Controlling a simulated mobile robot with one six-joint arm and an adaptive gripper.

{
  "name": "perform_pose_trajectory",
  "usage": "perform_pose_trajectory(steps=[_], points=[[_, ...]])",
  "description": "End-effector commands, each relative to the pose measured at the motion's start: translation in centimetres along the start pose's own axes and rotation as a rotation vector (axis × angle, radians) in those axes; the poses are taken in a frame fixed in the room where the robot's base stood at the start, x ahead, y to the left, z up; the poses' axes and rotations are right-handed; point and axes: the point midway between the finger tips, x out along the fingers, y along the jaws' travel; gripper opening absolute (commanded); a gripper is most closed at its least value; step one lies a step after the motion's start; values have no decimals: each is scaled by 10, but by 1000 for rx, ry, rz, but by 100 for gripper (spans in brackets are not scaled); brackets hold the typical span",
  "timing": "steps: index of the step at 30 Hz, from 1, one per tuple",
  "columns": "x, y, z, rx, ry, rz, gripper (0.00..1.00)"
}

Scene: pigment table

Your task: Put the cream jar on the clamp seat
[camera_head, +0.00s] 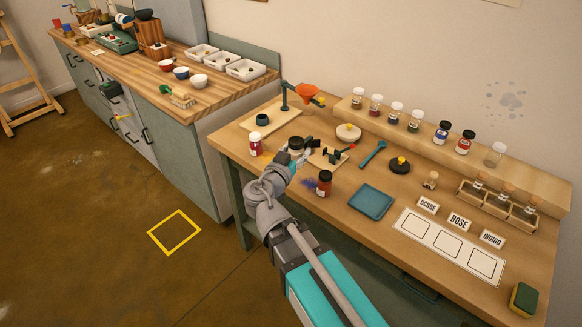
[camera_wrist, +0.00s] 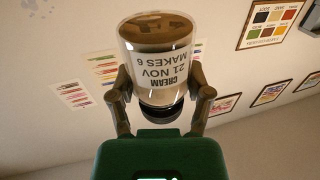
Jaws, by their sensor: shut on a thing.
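The cream jar is clear with a black lid and a white label reading CREAM. In the head view it shows beyond my wrist, lid up (camera_head: 296,142). In the wrist view the jar (camera_wrist: 158,65) fills the space between the fingers, its label upside down. My gripper (camera_wrist: 160,90) is shut on the jar, one finger on each side; it is partly hidden in the head view (camera_head: 299,155). A wooden board with a dark clamp and red-tipped handle (camera_head: 337,155), apparently the clamp seat, lies just right of the jar. I cannot tell whether the jar touches the board.
A stand with an orange funnel (camera_head: 306,91) rises behind. A teal spanner (camera_head: 373,153) and blue tray (camera_head: 371,201) lie to the right.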

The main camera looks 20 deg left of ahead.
Motion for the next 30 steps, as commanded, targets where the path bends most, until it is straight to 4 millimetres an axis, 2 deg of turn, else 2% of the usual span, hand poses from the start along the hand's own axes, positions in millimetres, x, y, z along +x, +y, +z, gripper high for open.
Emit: perform_pose_trajectory(steps=[1,7,23,30], points=[[0,0,12,0,0,0,7],[0,0,26,0,0,0,7],[0,0,29,0,0,0,7],[11,-10,36,0,0,0,7]])
